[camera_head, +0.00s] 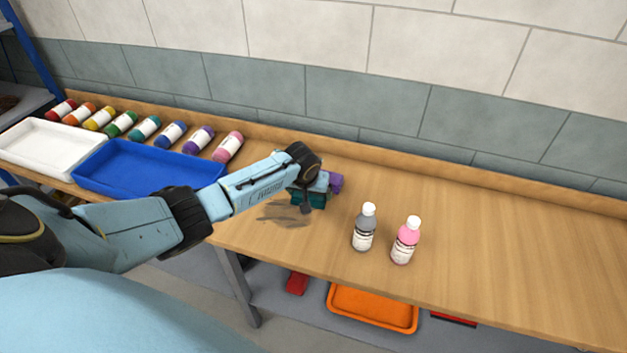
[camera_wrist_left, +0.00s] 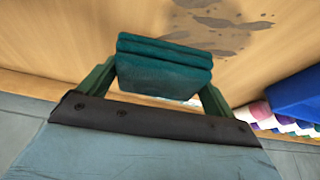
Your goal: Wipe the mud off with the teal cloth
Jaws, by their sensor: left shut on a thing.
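The teal cloth (camera_head: 316,200) is a folded block held in my left gripper (camera_head: 306,193) over the wooden bench. In the left wrist view the cloth (camera_wrist_left: 165,62) sits between the two fingers of my left gripper (camera_wrist_left: 158,90), which is shut on it. The mud (camera_head: 284,214) is a dark grey-brown smear on the bench, just left of and in front of the cloth. The mud (camera_wrist_left: 208,35) also shows as blotches beyond the cloth in the left wrist view. I cannot tell whether the cloth touches the bench. My right gripper is out of view.
A purple item (camera_head: 336,182) is partly hidden behind the gripper. A grey bottle (camera_head: 363,232) and a pink bottle (camera_head: 405,243) stand to the right. A blue tray (camera_head: 150,181), a white tray (camera_head: 50,169) and several coloured bottles lie left. The bench's right side is clear.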

